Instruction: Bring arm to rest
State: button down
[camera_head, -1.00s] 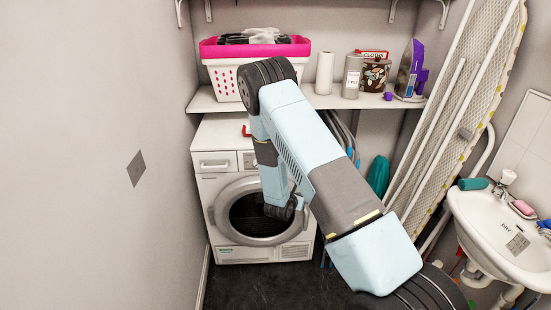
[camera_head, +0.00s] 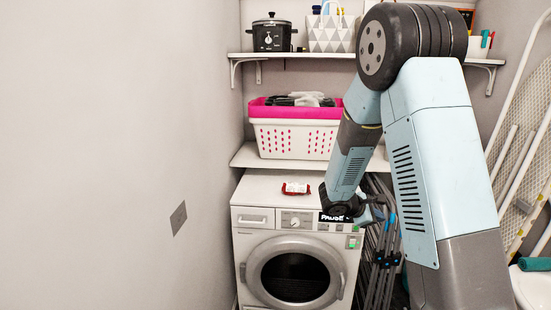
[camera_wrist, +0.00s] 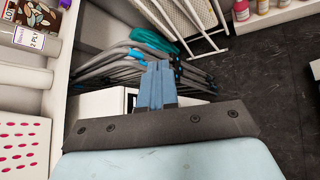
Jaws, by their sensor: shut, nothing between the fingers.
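My arm is raised and bent on the right side of the head view, with its elbow high in front of the upper shelf. My gripper (camera_head: 372,212) hangs at the lower end of the forearm, beside the dryer's top right front corner. In the wrist view my gripper (camera_wrist: 155,80) shows its blue fingers together, with nothing between them. Beyond them is a folded grey drying rack (camera_wrist: 200,82). The white dryer (camera_head: 262,222) stands below the shelf with its round door shut.
A pink and white laundry basket (camera_head: 290,140) sits on the lower shelf. A red and white packet (camera_head: 296,188) lies on the dryer. The drying rack (camera_head: 383,270) leans right of the dryer. An ironing board (camera_head: 518,150) and basin (camera_head: 530,285) are at the right.

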jog(key=s+r+m+g+y, duration=0.2)
jog(key=s+r+m+y, duration=0.2)
jog(key=s+r+m, duration=0.8)
jog(key=s+a+r+m+t+y, duration=0.1)
jog(key=s+a+r+y, duration=0.2)
jog(key=s, duration=0.6)
jog(key=s+a+r+m+t+y, duration=0.2)
jog(key=s+a+r+y, duration=0.2)
jog(key=s, duration=0.6)
notch_tip(320, 180, up, 3)
jog(key=shift+s+a+f, duration=0.15)
jog(key=shift+s+a, duration=0.15)
jog(key=shift+a, duration=0.75)
jog(key=shift+s, duration=0.1)
